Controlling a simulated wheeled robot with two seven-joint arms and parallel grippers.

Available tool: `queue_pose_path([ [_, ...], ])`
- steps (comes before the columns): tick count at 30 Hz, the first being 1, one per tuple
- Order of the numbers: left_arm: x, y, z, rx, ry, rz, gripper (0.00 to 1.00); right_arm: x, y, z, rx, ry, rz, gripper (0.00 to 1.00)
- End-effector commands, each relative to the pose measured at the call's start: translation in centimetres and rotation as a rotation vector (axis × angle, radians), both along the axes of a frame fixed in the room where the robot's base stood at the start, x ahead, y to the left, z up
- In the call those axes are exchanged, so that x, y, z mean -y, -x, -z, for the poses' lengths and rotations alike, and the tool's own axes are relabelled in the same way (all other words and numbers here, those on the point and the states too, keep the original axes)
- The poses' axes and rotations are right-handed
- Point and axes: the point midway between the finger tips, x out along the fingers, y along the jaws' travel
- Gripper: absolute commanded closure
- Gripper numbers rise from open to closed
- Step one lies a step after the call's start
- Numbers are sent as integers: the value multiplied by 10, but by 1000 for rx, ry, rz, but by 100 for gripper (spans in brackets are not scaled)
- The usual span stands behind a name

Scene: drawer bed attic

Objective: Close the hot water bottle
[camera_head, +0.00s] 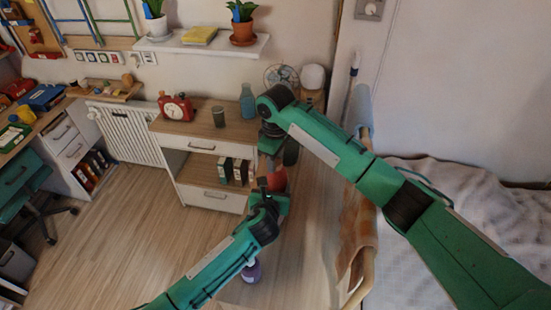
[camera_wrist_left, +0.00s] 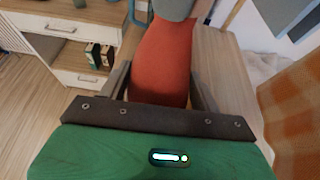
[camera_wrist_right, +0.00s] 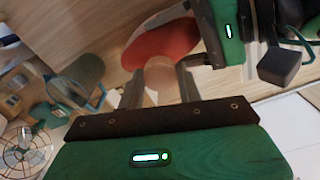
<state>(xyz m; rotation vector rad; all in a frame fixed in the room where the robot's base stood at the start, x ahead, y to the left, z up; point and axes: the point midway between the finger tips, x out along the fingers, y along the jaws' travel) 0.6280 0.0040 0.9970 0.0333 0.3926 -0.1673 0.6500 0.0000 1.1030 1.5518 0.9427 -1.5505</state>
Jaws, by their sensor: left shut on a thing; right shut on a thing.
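The red hot water bottle (camera_head: 277,181) is upright between my two arms in the head view. My left gripper (camera_head: 266,189) is shut on its lower body. In the left wrist view the red body (camera_wrist_left: 162,62) fills the gap between the fingers, with a grey piece above it. My right gripper (camera_head: 272,158) is above the bottle, pointing down. In the right wrist view its fingers are shut on a small pale piece (camera_wrist_right: 161,82), with the red bottle (camera_wrist_right: 168,42) just beyond. I cannot tell whether the pale piece touches the bottle's neck.
A bed (camera_head: 440,215) is at the right. A purple object (camera_head: 252,272) is on the floor below.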

Motion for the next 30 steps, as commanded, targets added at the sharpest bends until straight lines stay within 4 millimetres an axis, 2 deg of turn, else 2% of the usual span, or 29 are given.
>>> queue_pose_path([
  [10,1,1,0,-1,-1,1,100,0,-1,-1,3,-1,25,92],
  [11,1,1,0,0,-1,1,100,0,-1,-1,3,-1,25,59],
  [13,1,1,0,-1,-1,1,100,0,-1,-1,3,-1,24,45],
  [14,1,1,0,-1,-1,1,100,0,0,-1,3,-1,24,43],
  [23,1,1,0,-1,0,1,100,0,0,-2,1,0,23,43],
  [30,1,0,0,-1,0,1,100,-1,0,-28,2,-2,22,43],
])
